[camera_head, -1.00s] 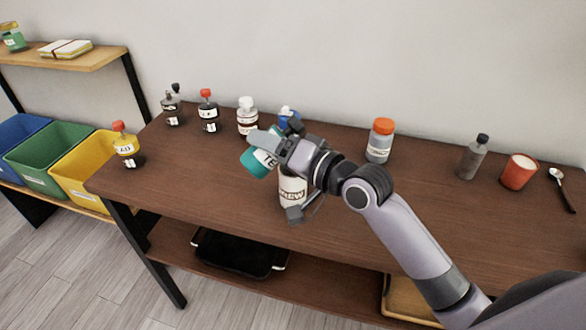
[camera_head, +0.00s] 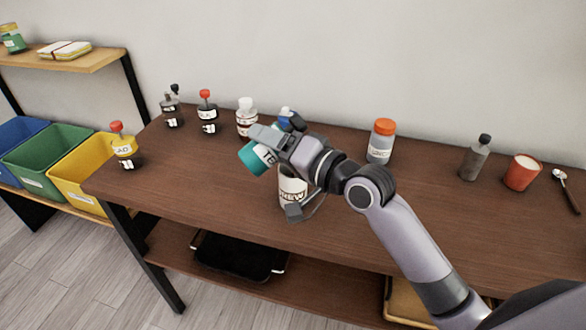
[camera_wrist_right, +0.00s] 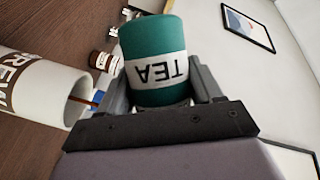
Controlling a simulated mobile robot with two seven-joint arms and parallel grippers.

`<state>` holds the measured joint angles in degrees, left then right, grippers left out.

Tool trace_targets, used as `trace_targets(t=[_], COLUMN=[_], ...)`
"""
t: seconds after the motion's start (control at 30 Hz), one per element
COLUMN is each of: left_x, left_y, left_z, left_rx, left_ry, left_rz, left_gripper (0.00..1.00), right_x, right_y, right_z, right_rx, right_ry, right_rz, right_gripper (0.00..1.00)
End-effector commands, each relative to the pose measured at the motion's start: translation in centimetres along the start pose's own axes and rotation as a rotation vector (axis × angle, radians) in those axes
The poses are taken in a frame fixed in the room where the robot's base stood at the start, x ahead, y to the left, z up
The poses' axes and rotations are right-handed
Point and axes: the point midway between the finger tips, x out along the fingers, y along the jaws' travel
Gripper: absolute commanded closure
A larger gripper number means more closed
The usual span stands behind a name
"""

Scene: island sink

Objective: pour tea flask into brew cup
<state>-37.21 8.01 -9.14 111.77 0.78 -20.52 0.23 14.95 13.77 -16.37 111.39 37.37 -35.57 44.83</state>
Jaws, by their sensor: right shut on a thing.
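My right gripper (camera_head: 266,146) is shut on the teal tea flask (camera_head: 254,158), which has a white TEA label. The flask is strongly tilted, and in the right wrist view (camera_wrist_right: 154,50) its label reads upside down between the two fingers. The white brew cup (camera_head: 291,188) stands upright on the table just below the gripper, partly hidden by it. In the right wrist view the cup (camera_wrist_right: 38,88) is at the left, with a thin brown line at its mouth that looks like liquid. My left gripper is not in view.
Several bottles, including one with a white cap (camera_head: 246,122), stand along the back left of the table. An orange-capped jar (camera_head: 381,145), grey bottle (camera_head: 475,160), red cup (camera_head: 522,174) and spoon (camera_head: 567,192) are at right.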

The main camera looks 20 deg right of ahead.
Motion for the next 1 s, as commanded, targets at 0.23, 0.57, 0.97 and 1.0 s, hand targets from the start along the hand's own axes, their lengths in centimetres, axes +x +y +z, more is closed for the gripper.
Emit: trace_targets(t=[0.23,0.57,0.97,1.0], left_x=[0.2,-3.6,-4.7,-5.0], left_y=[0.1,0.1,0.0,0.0], left_z=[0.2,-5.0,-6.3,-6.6], left_rx=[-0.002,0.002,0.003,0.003], left_ry=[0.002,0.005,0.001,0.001], left_rz=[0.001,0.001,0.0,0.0], left_gripper=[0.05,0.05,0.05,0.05], right_x=[0.0,0.1,0.5,0.6], right_y=[-0.1,0.0,0.8,0.7], right_z=[-0.1,0.2,1.5,1.7], right_rx=[0.022,-0.28,-0.425,-0.442], right_ry=[0.005,-0.051,-0.074,-0.078], right_rz=[-0.011,0.117,0.176,0.182], right_gripper=[0.7,0.7,0.7,0.7])
